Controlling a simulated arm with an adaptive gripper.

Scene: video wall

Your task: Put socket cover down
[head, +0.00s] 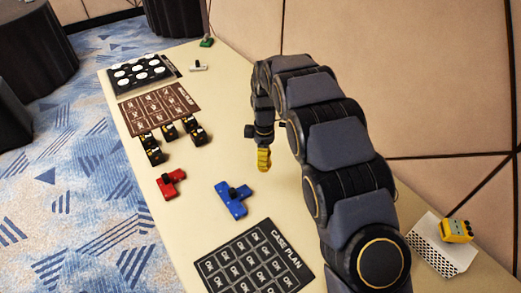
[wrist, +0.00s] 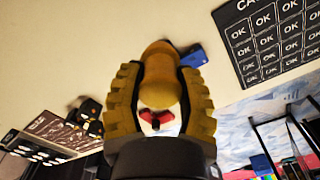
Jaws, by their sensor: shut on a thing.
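My gripper (head: 264,159) hangs from the arm over the bare middle of the table, to the right of the red piece and above the blue piece in the head view. Its ribbed ochre fingers are shut on a smooth, rounded ochre piece, which I take to be the socket cover (wrist: 160,78). The wrist view shows this piece upright between the two fingers. In the head view I cannot tell it from the yellow fingers. Its height above the table is unclear.
On the table (head: 215,115) lie a blue T-shaped piece (head: 231,199), a red one (head: 170,183), several black-and-yellow blocks (head: 151,149), a brown card (head: 160,108), a tray of white discs (head: 141,71) and a black CASE PLAN sheet (head: 253,262). A perforated white stand (head: 437,247) holds a yellow block (head: 456,230).

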